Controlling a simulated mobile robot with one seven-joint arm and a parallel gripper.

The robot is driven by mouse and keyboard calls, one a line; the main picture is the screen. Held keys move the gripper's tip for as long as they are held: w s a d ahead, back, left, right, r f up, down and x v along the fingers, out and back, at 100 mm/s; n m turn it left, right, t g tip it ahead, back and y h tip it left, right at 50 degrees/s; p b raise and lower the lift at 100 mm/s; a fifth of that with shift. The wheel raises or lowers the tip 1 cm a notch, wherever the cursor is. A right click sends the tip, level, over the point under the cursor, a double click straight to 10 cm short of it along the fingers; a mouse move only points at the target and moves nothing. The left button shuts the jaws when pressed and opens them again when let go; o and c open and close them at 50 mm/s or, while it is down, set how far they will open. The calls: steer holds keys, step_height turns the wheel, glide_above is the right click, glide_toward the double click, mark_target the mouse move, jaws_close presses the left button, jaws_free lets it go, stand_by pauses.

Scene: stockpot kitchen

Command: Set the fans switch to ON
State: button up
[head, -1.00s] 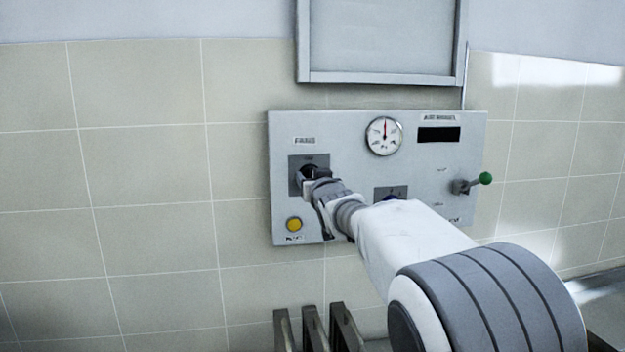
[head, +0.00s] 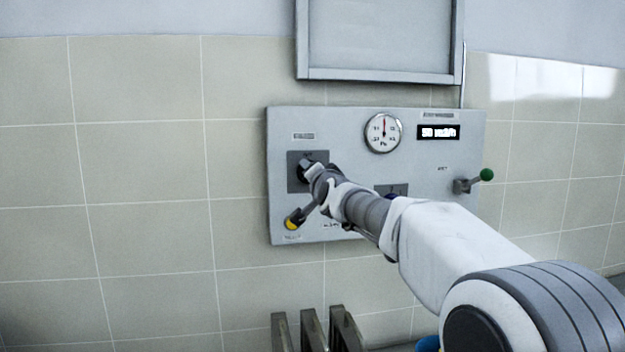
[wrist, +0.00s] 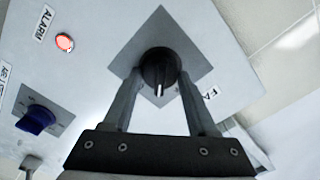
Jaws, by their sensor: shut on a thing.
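The fans switch is a round black knob (wrist: 158,65) on a dark square plate (head: 294,184), at the left of a grey wall panel. My gripper (wrist: 160,80) is shut on the knob, one finger on each side of it. In the head view my gripper (head: 317,174) covers much of the knob. In the wrist view the knob's white mark points down toward my palm. A small white label beside the mark is partly hidden, and I cannot read it.
A red alarm lamp (wrist: 64,42) glows. Metal bars (head: 312,328) stand below the panel.

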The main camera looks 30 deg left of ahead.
steer(key=m, duration=0.3)
steer(key=shift+f+m, duration=0.1)
steer(key=shift+m, duration=0.3)
steer(key=shift+m+b, duration=0.4)
steer(key=shift+m, duration=1.6)
steer(key=o, duration=1.4)
steer(key=shift+c, duration=0.2)
steer(key=b+v, duration=0.9)
steer(key=v, duration=0.8)
steer(key=shift+d, duration=0.2)
steer(key=shift+s, duration=0.15)
